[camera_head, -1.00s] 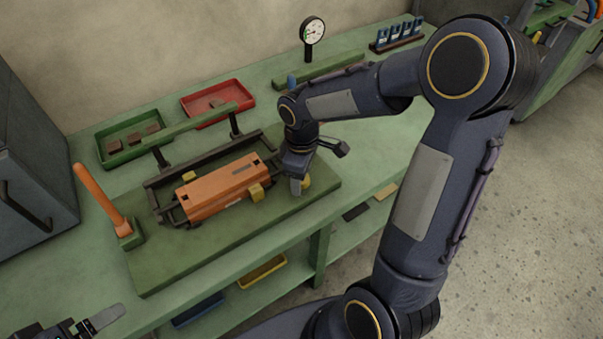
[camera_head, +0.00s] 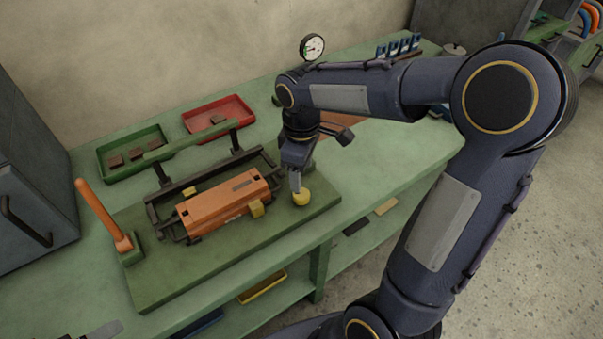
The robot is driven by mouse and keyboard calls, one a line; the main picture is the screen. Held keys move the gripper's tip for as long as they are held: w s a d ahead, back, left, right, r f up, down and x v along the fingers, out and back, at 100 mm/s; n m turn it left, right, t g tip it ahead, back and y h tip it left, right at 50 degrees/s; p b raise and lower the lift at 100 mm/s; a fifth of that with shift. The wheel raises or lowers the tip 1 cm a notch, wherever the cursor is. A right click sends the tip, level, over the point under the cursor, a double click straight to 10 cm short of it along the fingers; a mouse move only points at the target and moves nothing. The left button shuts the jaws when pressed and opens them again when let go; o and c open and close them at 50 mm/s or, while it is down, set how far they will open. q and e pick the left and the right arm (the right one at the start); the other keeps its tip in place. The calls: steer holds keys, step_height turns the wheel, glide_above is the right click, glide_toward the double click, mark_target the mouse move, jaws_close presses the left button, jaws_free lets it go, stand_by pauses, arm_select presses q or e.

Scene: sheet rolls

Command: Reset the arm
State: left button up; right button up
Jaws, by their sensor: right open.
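My right arm comes in from the right, and its gripper (camera_head: 297,182) hangs fingers down at the right end of the green fixture board (camera_head: 160,285). The gripper is open, with nothing seen between the fingers. A round yellow knob (camera_head: 302,198) is just below the fingertips; I cannot tell whether they touch it. An orange block (camera_head: 222,202) with yellow pads lies in the dark frame on the board, left of the gripper. Only a sliver of my left gripper (camera_head: 104,330) shows at the bottom left edge; its jaws cannot be made out.
An orange lever (camera_head: 101,210) stands at the board's left end. Behind are a green tray (camera_head: 135,171) with dark pieces, a red tray (camera_head: 243,117) and a dial gauge (camera_head: 312,47). A grey cabinet (camera_head: 30,190) stands left.

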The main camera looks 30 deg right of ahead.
stand_by(0.4)
steer(key=shift+s+r, duration=0.2)
steer(key=s+a+r+m+t+y, duration=0.1)
steer(key=s+a+m+t+y, duration=0.1)
steer(key=s+m, duration=0.3)
steer(key=s+a+r+m+t+y, duration=0.1)
steer(key=s+a+r+m+t, duration=0.1)
steer(key=s, duration=0.9)
steer(key=m+t, duration=0.1)
steer(key=m, duration=0.1)
steer(key=shift+s+r+m+t+y, duration=0.15)
steer(key=shift+s+m+t+y, duration=0.15)
steer(key=shift+s+m+y, duration=0.1)
steer(key=shift+w+a, duration=0.1)
